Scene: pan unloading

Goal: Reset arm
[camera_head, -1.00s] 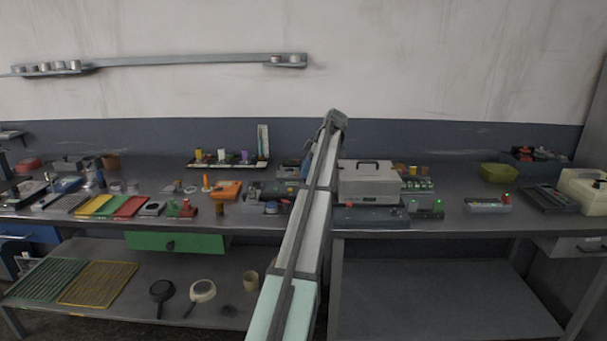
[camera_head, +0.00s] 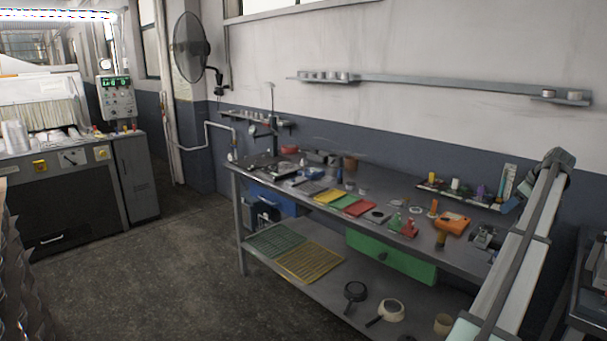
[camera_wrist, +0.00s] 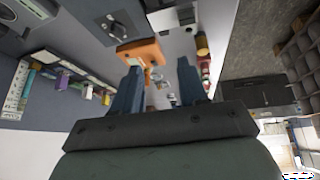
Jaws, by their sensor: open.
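My gripper (camera_wrist: 158,78) shows in the wrist view with its two dark blue fingers apart and nothing held between them. Beyond the fingers, the wrist view shows the workbench at a tilt, with an orange tool (camera_wrist: 142,50) near the left finger. A dark pan (camera_head: 355,292) and a pale pan (camera_head: 391,310) lie on the lower shelf of the bench, apart from my arm.
The workbench (camera_head: 300,195) carries colored trays, small parts and an orange tool (camera_head: 453,222). A machine with a control panel (camera_head: 116,97) stands at the left, and a fan (camera_head: 191,47) is on the wall. The floor (camera_head: 180,260) between is open.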

